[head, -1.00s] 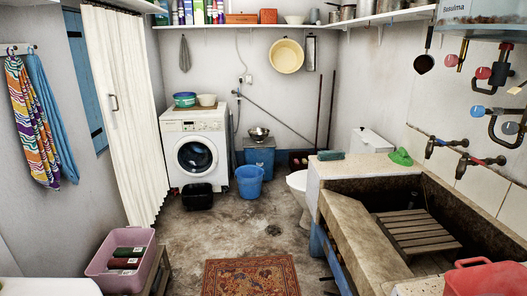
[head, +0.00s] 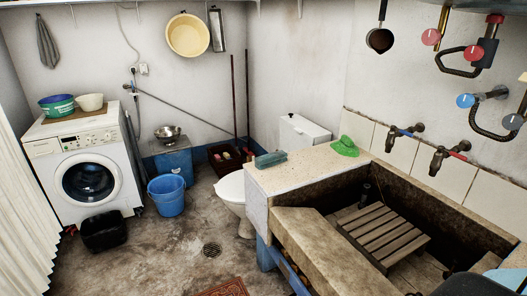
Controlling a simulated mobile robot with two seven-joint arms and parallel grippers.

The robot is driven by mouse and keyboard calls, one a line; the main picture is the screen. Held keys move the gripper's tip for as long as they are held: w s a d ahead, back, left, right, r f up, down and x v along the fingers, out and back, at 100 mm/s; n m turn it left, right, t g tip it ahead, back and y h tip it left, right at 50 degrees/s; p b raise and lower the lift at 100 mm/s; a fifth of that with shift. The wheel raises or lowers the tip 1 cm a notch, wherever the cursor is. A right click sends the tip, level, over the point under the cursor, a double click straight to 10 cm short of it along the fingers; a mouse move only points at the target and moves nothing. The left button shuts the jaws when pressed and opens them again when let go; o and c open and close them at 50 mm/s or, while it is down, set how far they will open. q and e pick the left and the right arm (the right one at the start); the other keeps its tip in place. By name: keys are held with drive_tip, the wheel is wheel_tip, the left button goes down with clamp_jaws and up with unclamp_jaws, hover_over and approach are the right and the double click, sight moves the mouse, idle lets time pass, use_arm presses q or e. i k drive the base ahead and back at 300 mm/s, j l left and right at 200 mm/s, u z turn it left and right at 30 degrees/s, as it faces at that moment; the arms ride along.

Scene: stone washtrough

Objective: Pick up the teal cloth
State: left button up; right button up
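The teal cloth (head: 270,159) looks like a small folded bundle. A dark shape cut off at the bottom right edge may be part of my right arm, but I cannot tell.
A bright green item (head: 345,146) lies at the ledge's right end. The trough holds a slatted wooden rack (head: 385,234). A toilet (head: 232,190) stands left of the ledge. A blue bucket (head: 167,195) and washing machine (head: 88,175) stand further left.

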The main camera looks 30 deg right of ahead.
sight(272, 159)
drive_tip(key=i+z, duration=0.45)
drive_tip(key=i+j+z, duration=0.2)
drive_tip(key=z, duration=0.25)
drive_tip(key=i+j+z, duration=0.3)
drive_tip(key=z, duration=0.15)
drive_tip(key=i+j+z, duration=0.2)
drive_tip(key=j+z, duration=0.25)
drive_tip(key=i+j+z, duration=0.2)
drive_tip(key=j+z, duration=0.7)
drive_tip(key=i+j, duration=0.05)
